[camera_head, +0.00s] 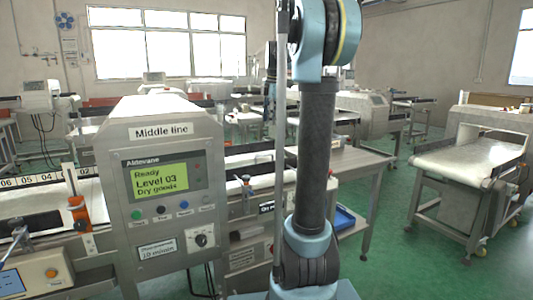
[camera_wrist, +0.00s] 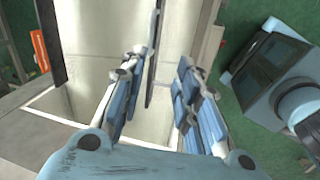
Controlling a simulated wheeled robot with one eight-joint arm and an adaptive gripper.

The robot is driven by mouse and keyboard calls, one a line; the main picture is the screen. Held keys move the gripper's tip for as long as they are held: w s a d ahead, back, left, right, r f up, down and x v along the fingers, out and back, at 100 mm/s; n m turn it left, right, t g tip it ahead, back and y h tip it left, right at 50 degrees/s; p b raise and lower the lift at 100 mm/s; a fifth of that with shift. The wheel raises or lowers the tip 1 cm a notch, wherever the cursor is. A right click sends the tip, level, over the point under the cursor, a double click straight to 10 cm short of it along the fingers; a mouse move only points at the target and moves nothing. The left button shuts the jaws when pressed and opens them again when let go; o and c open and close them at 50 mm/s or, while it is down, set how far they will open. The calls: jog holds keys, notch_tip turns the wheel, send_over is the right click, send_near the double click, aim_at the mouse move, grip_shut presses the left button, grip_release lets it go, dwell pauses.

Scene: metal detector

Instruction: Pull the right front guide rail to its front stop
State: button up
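In the wrist view my gripper (camera_wrist: 158,70) is open, its two blue-padded fingers spread apart above a pale conveyor surface (camera_wrist: 95,75). A thin dark guide rail (camera_wrist: 156,50) runs lengthwise between the fingers, its near end around fingertip level. I see nothing held, and cannot tell whether a finger touches the rail. A second, wider dark rail (camera_wrist: 49,40) lies further left. In the head view, dark rails (camera_head: 255,147) run along the conveyor right of the detector cabinet (camera_head: 160,190), partly hidden by my arm. My gripper is not visible there.
The cabinet's screen (camera_head: 160,181) reads Ready, Level 03, Dry goods. An orange clamp (camera_head: 79,213) stands at its left. A steel table (camera_head: 345,160) and blue tray (camera_head: 344,217) are behind my arm. Another conveyor (camera_head: 470,160) stands at right, with clear green floor between.

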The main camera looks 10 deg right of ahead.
jog(key=shift+n, duration=0.5)
jog(key=w+f, duration=0.1)
jog(key=f, duration=0.4)
jog(key=w+f, duration=0.2)
jog(key=f, duration=0.4)
jog(key=w+f, duration=0.2)
jog(key=f, duration=0.3)
jog(key=shift+w+a+f, duration=0.15)
jog(key=shift+a+f, duration=0.1)
jog(key=shift+a, duration=0.15)
